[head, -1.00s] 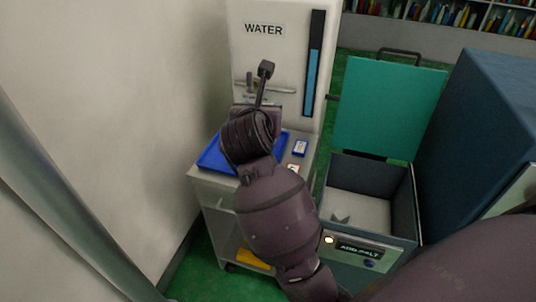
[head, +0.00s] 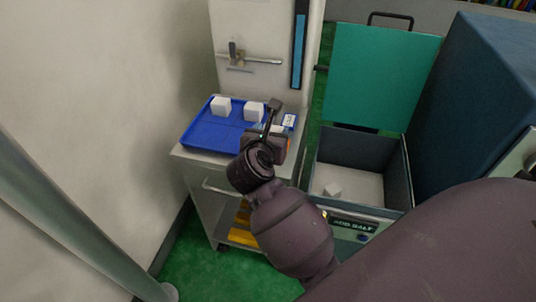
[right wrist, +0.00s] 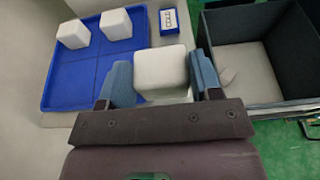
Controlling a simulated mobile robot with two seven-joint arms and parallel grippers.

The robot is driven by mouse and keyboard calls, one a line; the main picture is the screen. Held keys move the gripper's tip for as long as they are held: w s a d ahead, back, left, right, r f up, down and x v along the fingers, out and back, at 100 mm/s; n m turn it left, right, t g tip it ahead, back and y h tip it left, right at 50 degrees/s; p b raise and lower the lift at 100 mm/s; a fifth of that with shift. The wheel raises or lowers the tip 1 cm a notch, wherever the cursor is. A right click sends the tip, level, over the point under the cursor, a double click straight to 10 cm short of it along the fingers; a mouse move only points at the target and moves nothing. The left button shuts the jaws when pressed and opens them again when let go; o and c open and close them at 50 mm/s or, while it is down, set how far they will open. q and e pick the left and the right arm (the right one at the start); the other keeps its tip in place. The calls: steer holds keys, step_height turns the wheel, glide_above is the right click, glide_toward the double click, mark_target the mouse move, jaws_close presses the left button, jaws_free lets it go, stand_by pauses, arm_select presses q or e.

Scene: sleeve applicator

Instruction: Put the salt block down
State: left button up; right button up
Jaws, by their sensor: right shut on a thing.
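My right gripper (right wrist: 163,85) is shut on a white salt block (right wrist: 160,66), held between its two blue fingers. In the head view my right gripper (head: 277,128) is at the right front part of the cart top, next to the blue tray (head: 205,135); the held block is mostly hidden there by the gripper. Two more white blocks, one (head: 221,106) at the left and one (head: 254,111) at the right, sit in the tray's back compartments. The open salt bin (head: 362,150) stands right of the cart, with a small white piece (head: 333,189) on its floor. My left gripper is out of view.
The bin's green lid (head: 385,75) stands open at the back. A small card reading COLD (right wrist: 169,20) lies right of the tray. A white water panel (head: 250,45) rises behind the cart (head: 200,185). A blue cabinet (head: 480,100) is at the right. The tray's front compartments look empty.

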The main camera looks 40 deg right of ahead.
step_height(320, 180, down, 6)
steer(key=shift+f+b, duration=0.1)
steer(key=shift+b, duration=0.6)
steer(key=shift+f, duration=0.4)
steer(key=shift+f, duration=0.2)
steer(key=o, duration=1.1)
